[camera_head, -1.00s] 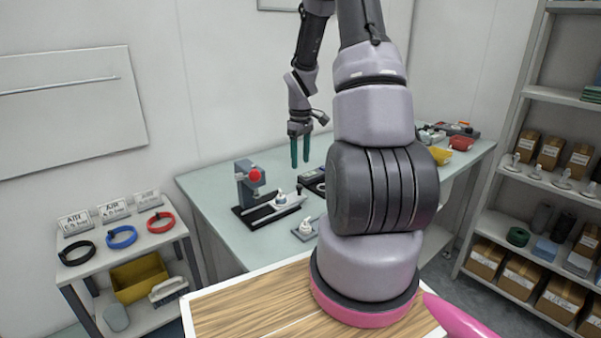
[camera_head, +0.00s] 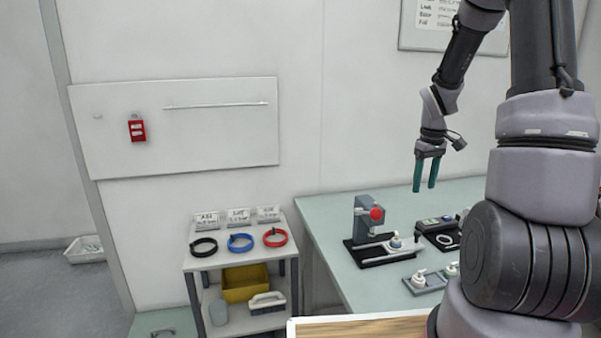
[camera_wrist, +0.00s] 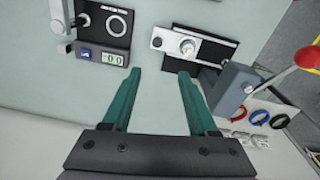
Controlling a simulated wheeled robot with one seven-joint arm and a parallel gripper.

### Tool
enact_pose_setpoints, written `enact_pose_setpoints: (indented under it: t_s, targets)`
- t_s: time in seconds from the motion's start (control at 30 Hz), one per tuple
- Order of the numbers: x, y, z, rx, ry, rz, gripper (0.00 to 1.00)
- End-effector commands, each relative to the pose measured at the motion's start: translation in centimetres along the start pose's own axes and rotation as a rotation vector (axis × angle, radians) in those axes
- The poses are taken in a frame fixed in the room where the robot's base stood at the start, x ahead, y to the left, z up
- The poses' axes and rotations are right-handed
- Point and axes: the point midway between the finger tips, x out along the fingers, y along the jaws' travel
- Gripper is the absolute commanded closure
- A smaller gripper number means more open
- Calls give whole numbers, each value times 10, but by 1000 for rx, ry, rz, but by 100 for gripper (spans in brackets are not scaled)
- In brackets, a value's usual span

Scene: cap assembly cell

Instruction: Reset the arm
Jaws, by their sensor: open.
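My gripper (camera_head: 426,188) has green fingers and hangs pointing down above the pale green workbench (camera_head: 326,232). Its fingers are apart and nothing is between them in the wrist view (camera_wrist: 158,95). A press with a red ball-ended lever (camera_head: 368,218) stands on the bench, left of and below my gripper in the head view. A white cap-like part (camera_head: 395,241) sits on the press's dark base. The press also shows at the right in the wrist view (camera_wrist: 232,88). My arm hides the right part of the bench.
A dark device with a small display (camera_head: 436,224) stands behind a grey plate (camera_head: 425,284) holding white parts. Left of the bench, a small shelf (camera_head: 238,262) carries black, blue and red rings, a yellow bin (camera_head: 245,290) and a brush. A red box (camera_head: 137,129) is on the wall panel.

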Motion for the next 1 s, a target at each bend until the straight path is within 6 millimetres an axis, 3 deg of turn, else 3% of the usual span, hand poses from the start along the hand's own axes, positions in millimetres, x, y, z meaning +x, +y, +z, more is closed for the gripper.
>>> enact_pose_setpoints:
  t_s: [0.03, 0.2, 0.5, 0.7, 1.0]
  targets:
    - [-26, -10, 0, 33, 33, 20, 41]
    - [-96, -47, 13, 179, 138, 48, 41]
    - [-190, -120, 60, 430, 348, -1, 41]
    - [-229, -165, 101, 574, 478, -99, 41]
    - [-247, -196, 135, 675, 560, -206, 41]
